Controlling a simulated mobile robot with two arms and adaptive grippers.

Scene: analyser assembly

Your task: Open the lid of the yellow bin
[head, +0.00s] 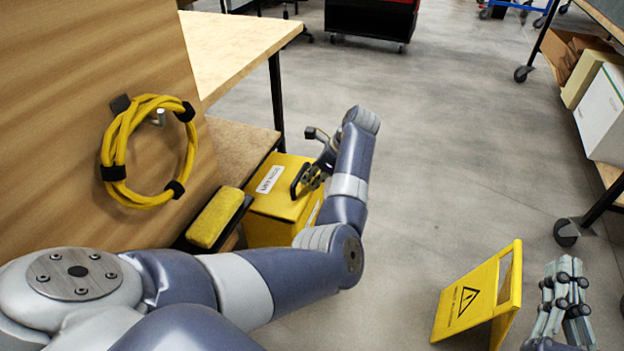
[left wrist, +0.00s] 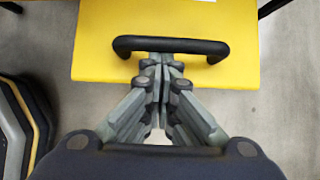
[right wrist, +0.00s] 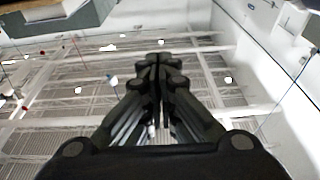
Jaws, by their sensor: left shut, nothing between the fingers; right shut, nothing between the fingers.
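The yellow bin (head: 280,205) stands on the floor beside the wooden workbench, with its lid closed. Its yellow lid (left wrist: 105,65) fills the top of the left wrist view. A black handle (left wrist: 172,44) is on the lid near its edge and also shows in the head view (head: 297,184). My left gripper (head: 314,180) is at the handle; its shut fingertips (left wrist: 161,62) overlap the handle's lower edge in the left wrist view. I cannot tell whether they touch it. My right gripper (head: 565,270) is shut and empty at the lower right, far from the bin.
A yellow caution sign (head: 478,300) stands on the floor between the bin and my right gripper. A yellow sponge (head: 214,218) on a black holder is left of the bin. A yellow cable coil (head: 118,160) hangs on the wooden panel. A shelf (head: 590,200) stands at right. The middle floor is clear.

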